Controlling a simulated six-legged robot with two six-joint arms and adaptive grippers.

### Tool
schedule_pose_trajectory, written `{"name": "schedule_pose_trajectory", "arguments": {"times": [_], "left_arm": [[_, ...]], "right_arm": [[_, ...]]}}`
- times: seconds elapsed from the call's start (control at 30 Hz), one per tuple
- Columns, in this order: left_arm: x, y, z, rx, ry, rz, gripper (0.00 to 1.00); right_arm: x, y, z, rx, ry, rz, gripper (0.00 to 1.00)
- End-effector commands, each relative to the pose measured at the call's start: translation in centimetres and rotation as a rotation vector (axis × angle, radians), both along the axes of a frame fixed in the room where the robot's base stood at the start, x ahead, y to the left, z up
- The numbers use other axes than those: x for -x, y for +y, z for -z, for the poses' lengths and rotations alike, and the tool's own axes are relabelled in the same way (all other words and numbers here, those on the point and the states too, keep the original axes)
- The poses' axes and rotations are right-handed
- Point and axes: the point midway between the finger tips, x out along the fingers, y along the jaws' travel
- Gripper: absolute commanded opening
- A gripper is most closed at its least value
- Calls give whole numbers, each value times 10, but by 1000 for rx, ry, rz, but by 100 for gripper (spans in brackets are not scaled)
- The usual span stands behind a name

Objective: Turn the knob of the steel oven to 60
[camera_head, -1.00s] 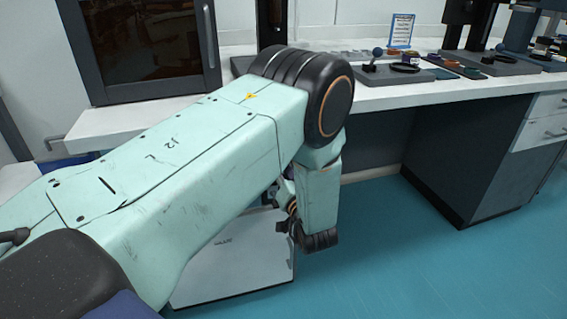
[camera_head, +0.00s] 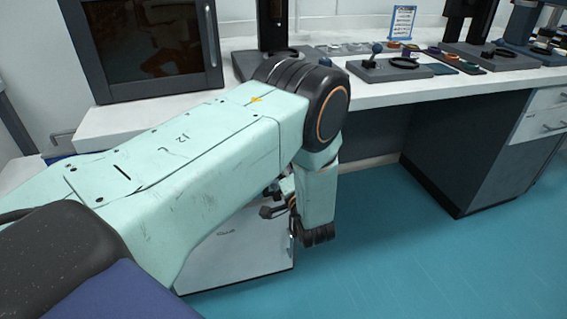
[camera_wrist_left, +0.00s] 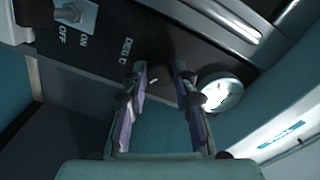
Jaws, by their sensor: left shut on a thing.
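In the left wrist view, the two fingers of my left gripper (camera_wrist_left: 161,73) close in on a dark control panel (camera_wrist_left: 90,35), shut on what looks like a small dark knob. The knob itself is mostly hidden between the fingertips and any pointer on it cannot be read. The panel carries a "DEG C" label (camera_wrist_left: 124,50). In the head view my left gripper (camera_head: 268,205) is small and partly behind my own arm, and the knob is hidden there. My right gripper is not in view.
A white round dial (camera_wrist_left: 222,94) sits right of the fingers. An ON/OFF switch (camera_wrist_left: 70,12) is at upper left, a metal bar (camera_wrist_left: 222,20) at the top. A dark-windowed oven (camera_head: 150,45) stands on the bench (camera_head: 440,92). A white cabinet (camera_head: 240,262) is below. Blue floor (camera_head: 420,260) is clear.

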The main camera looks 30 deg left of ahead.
Motion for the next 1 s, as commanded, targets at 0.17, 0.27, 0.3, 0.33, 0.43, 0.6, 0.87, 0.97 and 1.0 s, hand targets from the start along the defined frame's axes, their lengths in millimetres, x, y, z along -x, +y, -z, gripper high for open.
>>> {"name": "schedule_pose_trajectory", "arguments": {"times": [0.17, 0.27, 0.3, 0.33, 0.43, 0.6, 0.87, 0.97, 1.0], "left_arm": [[1, 0, 1, -11, 15, 0, 0], [1, 0, 1, -13, 17, 0, 0], [1, 0, 1, -13, 18, 0, 0], [1, 0, 1, -13, 17, 0, 0], [1, 0, 1, -13, 17, 0, 0], [1, 0, 1, -13, 17, 0, 35], [0, 0, 0, -12, 14, 0, 50], [0, 0, 0, -12, 14, 0, 50], [0, 0, 0, -12, 14, 0, 50]], "right_arm": [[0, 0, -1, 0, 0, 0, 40], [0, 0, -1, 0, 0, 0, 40], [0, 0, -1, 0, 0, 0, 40], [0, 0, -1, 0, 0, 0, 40], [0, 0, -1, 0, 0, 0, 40], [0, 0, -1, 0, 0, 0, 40], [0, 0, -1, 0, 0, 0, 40], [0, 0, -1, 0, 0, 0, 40], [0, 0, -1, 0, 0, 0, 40]]}}
